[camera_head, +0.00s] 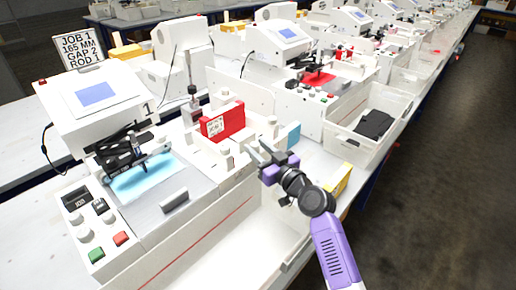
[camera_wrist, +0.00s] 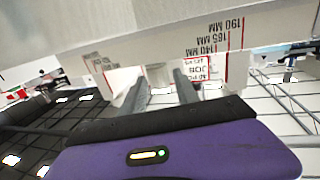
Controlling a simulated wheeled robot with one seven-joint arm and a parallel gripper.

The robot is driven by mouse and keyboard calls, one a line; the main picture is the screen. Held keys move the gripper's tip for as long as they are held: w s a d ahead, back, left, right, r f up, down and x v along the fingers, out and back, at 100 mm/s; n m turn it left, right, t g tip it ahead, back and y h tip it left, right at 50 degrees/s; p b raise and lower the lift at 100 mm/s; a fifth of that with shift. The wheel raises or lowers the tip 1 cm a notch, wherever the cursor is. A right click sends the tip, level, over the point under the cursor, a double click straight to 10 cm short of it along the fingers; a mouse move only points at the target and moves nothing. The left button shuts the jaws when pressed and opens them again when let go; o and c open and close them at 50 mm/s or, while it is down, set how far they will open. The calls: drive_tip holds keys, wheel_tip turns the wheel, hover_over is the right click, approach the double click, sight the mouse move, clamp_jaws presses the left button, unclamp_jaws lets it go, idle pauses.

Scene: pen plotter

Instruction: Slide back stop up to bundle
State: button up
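A red block with a white printed label (camera_head: 222,122), which looks like the bundle, stands upright on the white machine bed. Small white upright pieces stand around it, one in front (camera_head: 226,151) and one to its right (camera_head: 272,126). I cannot tell for sure which is the back stop. My gripper (camera_head: 261,152) is at the front right of the red block, over the bed's front edge, apart from the block. In the wrist view its two grey fingers (camera_wrist: 160,92) are spread, with a white surface beyond them. I see nothing held, and contact at the fingertips is unclear.
A scale with 140, 165 and 190 MM marks (camera_wrist: 227,38) appears upside down, close above the fingers. A job sign (camera_head: 78,48) reads 165 MM, GAP 2, ROD 1. A blue block (camera_head: 293,133), a yellow block (camera_head: 342,179) and a white bin (camera_head: 345,143) are nearby.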

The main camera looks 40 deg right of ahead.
clamp_jaws()
idle(1.2)
